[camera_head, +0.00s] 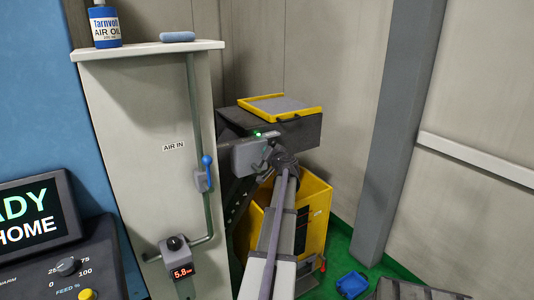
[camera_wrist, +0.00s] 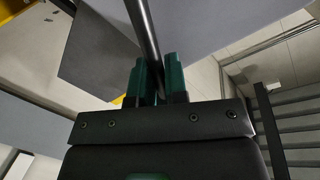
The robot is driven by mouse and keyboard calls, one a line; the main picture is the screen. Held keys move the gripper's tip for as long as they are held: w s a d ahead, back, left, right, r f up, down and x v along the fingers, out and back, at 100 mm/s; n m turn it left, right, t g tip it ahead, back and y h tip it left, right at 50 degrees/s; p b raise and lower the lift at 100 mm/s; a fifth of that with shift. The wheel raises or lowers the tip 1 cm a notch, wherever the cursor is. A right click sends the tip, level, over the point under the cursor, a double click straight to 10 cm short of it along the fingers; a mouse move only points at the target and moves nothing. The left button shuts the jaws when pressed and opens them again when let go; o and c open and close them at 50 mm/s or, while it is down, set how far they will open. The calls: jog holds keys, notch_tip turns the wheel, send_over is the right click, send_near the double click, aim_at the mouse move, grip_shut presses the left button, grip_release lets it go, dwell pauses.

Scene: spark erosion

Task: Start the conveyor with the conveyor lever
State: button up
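The conveyor's grey control box (camera_head: 252,155) is on the dark machine in the middle of the head view, with a small green light on its top edge. My gripper (camera_head: 282,158) is at the right end of this box, at the far end of my arm. In the wrist view, the two green fingers of my gripper (camera_wrist: 156,72) stand close together on either side of a dark rod, which looks like the conveyor lever (camera_wrist: 144,28). The rod fills most of the narrow gap between them, so the gripper looks shut on it. In the head view the lever is hidden by my gripper.
A yellow-rimmed tray (camera_head: 280,106) lies on the machine top. A yellow bin (camera_head: 316,215) stands below, partly behind my arm. The pale cabinet (camera_head: 140,110) with a blue-knobbed air valve (camera_head: 205,170) is close on the left. A blue tray (camera_head: 352,285) lies on the green floor.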

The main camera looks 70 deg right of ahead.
jog(key=o, duration=0.4)
jog(key=p+v, duration=0.1)
jog(key=v, duration=1)
jog(key=shift+d, duration=0.1)
jog(key=s+d+f+v, duration=0.1)
jog(key=v, duration=1)
jog(key=shift+s+f, duration=0.15)
jog(key=shift+s, duration=0.35)
jog(key=shift+a, duration=0.15)
